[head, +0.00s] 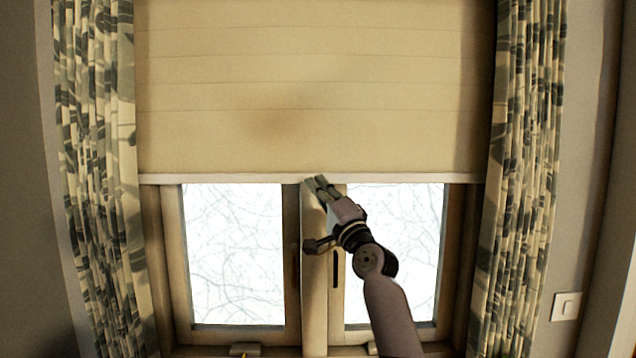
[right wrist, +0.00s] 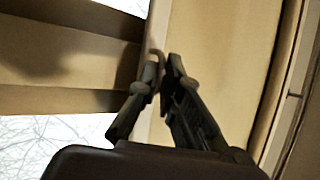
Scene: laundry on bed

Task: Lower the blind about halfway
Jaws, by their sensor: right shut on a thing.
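The beige blind (head: 300,80) hangs across the upper part of the window in the head view, with its pale bottom bar (head: 220,179) roughly level. Below the bar, both window panes show. My right gripper (head: 318,184) reaches up to the middle of the bottom bar, and its fingertips meet it there. In the right wrist view, the gripper's fingers (right wrist: 165,62) are close together around a small pale piece (right wrist: 154,52) at their tips, apparently a pull on the blind. The exact grip is partly hidden by the fingers. My left gripper is not in view.
Patterned curtains hang at the left (head: 100,180) and right (head: 525,180) of the window. Dark window handles (head: 335,268) stand on the middle frame near my right arm. A light switch (head: 566,306) is on the right wall. The space before the panes is otherwise free.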

